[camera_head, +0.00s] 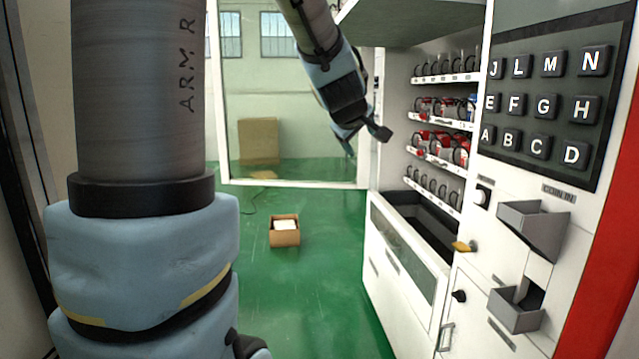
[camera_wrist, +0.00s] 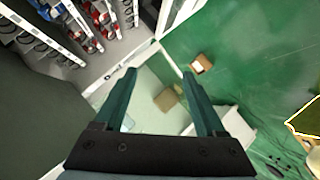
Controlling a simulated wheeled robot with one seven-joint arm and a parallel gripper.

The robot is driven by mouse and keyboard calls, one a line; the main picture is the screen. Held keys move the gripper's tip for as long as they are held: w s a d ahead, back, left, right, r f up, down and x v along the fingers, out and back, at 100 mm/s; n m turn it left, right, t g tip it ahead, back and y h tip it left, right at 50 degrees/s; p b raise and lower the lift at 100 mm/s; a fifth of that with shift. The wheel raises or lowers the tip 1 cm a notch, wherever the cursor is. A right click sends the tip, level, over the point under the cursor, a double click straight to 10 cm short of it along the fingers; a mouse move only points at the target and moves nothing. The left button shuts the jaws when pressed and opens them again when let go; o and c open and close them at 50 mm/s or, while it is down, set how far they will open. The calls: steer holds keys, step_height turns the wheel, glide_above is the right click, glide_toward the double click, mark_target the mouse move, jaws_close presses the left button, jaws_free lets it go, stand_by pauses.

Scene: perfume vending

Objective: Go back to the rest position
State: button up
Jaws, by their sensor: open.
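My gripper (camera_head: 364,142) is in the upper middle of the head view, in the air in front of the vending machine's shelves. It is open, and nothing shows between its fingers. In the wrist view my gripper (camera_wrist: 165,98) shows two spread green fingers with empty space between them. The vending machine (camera_head: 480,262) stands on the right with its glass door (camera_head: 222,110) swung open behind my gripper. My gripper looks apart from the shelves and the door.
The shelves (camera_head: 440,158) hold red items and coils. The lettered keypad (camera_head: 550,105), a coin slot tray (camera_head: 533,228) and a lower tray (camera_head: 516,308) are on the machine's front. An open cardboard box (camera_head: 285,238) sits on the green floor, which is otherwise mostly clear.

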steer(key=s+a+f+m+g+y, duration=0.2)
steer(key=s+a+f+m+g, duration=0.2)
steer(key=s+a+f, duration=0.4)
steer(key=s+a+f+m+g+y, duration=0.1)
steer(key=s+a+f+m+g, duration=0.3)
steer(key=s+a+f, duration=0.4)
steer(key=s+f+g, duration=0.1)
steer(key=s+f, duration=0.4)
steer(key=f, duration=0.2)
steer(key=shift+s+g+y, duration=0.25)
steer(key=shift+g+y, duration=0.15)
